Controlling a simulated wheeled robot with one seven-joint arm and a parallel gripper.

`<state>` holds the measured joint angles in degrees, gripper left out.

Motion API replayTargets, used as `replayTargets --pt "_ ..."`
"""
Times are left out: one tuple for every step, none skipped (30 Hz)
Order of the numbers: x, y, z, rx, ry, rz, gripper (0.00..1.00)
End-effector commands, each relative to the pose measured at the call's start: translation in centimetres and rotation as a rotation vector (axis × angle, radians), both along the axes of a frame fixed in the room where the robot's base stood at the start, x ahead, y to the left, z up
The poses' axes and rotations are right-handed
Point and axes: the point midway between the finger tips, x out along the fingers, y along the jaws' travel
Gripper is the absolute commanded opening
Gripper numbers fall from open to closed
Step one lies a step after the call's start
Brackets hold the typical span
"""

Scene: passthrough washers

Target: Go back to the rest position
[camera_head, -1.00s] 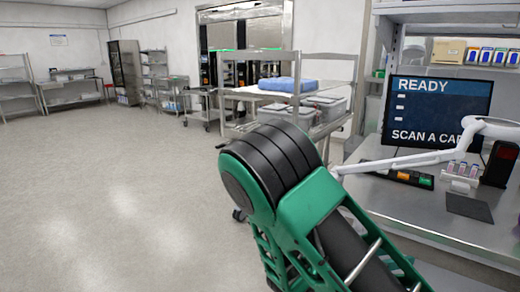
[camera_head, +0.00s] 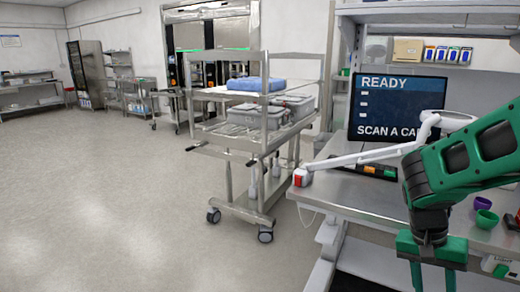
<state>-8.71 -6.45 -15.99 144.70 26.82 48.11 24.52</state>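My green and black arm reaches in from the right edge in the head view and bends downward over the steel bench (camera_head: 375,195). My gripper (camera_head: 433,282) hangs below it near the bottom right, pointing down. Its two green fingers stand apart with a gap between them. I see nothing held between them, but the fingertips are cut off by the bottom of the picture.
The bench holds a monitor (camera_head: 400,105) reading "READY, SCAN A CARD", a white jointed arm (camera_head: 360,157) with a red end, and purple and green cups (camera_head: 486,218). A steel cart (camera_head: 262,195) with grey bins stands left of it. Open floor (camera_head: 90,200) lies left.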

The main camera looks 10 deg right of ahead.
Motion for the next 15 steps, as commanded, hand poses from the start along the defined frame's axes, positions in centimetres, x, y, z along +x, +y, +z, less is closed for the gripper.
replayTargets --pt "-0.9 0.0 0.8 0.047 -0.019 0.016 0.39" --pt "-1.3 0.2 1.2 0.074 -0.028 0.034 0.39" --pt "-1.9 0.4 1.7 0.108 -0.041 0.059 0.39" --pt "-2.3 0.6 2.1 0.131 -0.05 0.078 0.39" --pt "-2.8 0.8 2.5 0.155 -0.06 0.099 0.39" --pt "-3.3 1.0 3.1 0.182 -0.075 0.127 0.39" --pt "-3.8 1.2 3.5 0.2 -0.086 0.147 0.39" --pt "-4.1 1.4 3.8 0.217 -0.098 0.168 0.39" --pt "-4.7 1.6 4.3 0.235 -0.11 0.194 0.39" --pt "-5.0 1.8 4.6 0.247 -0.121 0.215 0.39" --pt "-5.3 1.9 4.9 0.258 -0.128 0.233 0.39" --pt "-5.7 2.2 5.2 0.27 -0.138 0.255 0.39" --pt "-5.9 2.3 5.4 0.275 -0.145 0.268 0.39" --pt "-6.1 2.4 5.6 0.282 -0.151 0.283 0.39" --pt "-6.4 2.7 5.8 0.288 -0.156 0.295 0.39"
